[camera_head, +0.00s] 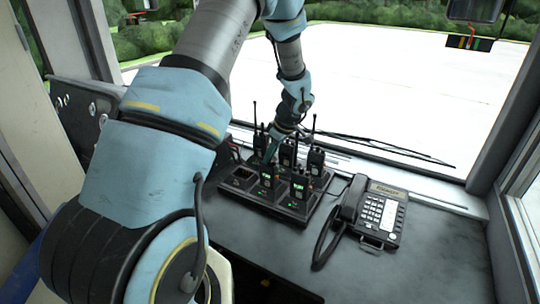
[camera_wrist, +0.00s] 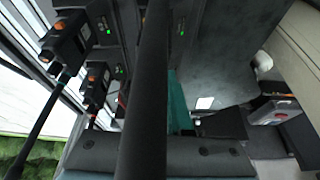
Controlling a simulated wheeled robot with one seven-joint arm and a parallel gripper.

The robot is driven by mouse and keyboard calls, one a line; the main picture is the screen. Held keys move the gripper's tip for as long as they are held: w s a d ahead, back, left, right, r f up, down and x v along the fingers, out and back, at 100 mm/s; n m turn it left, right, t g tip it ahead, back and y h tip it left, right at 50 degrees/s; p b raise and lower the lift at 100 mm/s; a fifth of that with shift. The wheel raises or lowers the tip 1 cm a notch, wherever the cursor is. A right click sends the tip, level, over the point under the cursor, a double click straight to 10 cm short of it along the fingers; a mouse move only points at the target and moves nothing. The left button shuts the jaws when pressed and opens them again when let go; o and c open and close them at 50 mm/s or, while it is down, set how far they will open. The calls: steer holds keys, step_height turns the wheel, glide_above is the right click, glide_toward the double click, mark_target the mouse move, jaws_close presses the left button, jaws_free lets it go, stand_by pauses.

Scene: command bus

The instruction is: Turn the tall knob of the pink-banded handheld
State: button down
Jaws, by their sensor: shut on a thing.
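Several black handhelds with upright antennas stand in a charger (camera_head: 243,186) on the dashboard in the head view. My gripper (camera_head: 271,152) reaches down among them, near their tops, and its teal finger (camera_wrist: 178,105) shows in the wrist view. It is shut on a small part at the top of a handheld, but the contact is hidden. A thick black antenna crosses the wrist view close to the camera. I cannot make out a pink band or the tall knob. Two handhelds with orange-topped knobs, one nearer (camera_wrist: 68,38) and one farther (camera_wrist: 95,82), show at the left.
A black desk phone (camera_head: 377,212) with a coiled cord sits right of the charger. The windshield is behind. The dashboard right of the phone is clear.

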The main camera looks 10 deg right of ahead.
steer(key=shift+f, duration=0.1)
steer(key=shift+f+m+b, duration=0.1)
steer(key=shift+m+b, duration=0.2)
steer(key=shift+b, duration=0.5)
steer(key=shift+m+h+b, duration=0.3)
steer(key=shift+m+b, duration=0.2)
steer(key=shift+b, duration=0.2)
steer(key=shift+r, duration=0.2)
steer(key=c, duration=0.8)
jaws_free()
steer(key=shift+c, duration=0.2)
steer(key=b+v, duration=0.3)
steer(key=v, duration=0.7)
steer(key=shift+s+d+r+b, duration=0.15)
steer(key=shift+s+r+b, duration=0.15)
